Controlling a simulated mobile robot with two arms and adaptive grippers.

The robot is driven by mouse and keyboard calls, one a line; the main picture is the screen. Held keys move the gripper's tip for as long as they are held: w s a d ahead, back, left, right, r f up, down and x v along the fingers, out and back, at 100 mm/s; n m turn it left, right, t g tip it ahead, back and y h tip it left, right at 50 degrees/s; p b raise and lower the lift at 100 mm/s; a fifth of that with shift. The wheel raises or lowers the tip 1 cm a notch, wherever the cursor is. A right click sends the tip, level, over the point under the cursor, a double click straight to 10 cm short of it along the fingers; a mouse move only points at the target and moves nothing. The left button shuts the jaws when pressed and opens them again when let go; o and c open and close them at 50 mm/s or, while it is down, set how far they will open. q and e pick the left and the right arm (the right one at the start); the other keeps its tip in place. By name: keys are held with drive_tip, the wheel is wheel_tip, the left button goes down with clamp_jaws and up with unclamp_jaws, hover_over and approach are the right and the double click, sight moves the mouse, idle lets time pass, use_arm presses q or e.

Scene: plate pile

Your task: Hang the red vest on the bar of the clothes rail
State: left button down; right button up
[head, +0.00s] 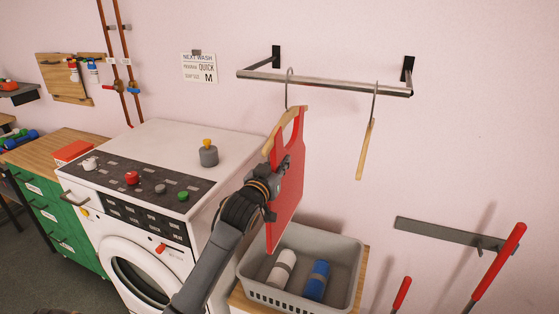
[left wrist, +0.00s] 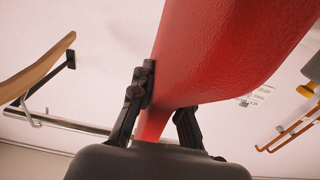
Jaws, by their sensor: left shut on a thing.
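The red vest (head: 290,170) hangs on a wooden hanger (head: 282,130) below the clothes rail. The hanger's metal hook (head: 289,90) crosses the bar (head: 335,85) of the rail, with its top above the bar. I cannot tell whether the hook rests on it. My left gripper (head: 278,187) is shut on the vest at its side. In the left wrist view the fingers (left wrist: 165,105) have the red vest (left wrist: 220,50) between them, and the bar (left wrist: 75,127) shows behind. My right gripper is not in view.
An empty wooden hanger (head: 367,150) hangs on the bar to the right of the vest. A grey basket (head: 335,245) with rolled cloths stands below. A white washing machine (head: 150,240) with a grey knob (head: 208,156) on top is to the left. Red-handled tools (head: 498,260) stand at the right.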

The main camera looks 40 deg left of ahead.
use_arm(q)
drive_tip(key=shift+f, duration=0.2)
drive_tip(key=c, duration=1.2)
unclamp_jaws()
drive_tip(key=shift+f, duration=0.1)
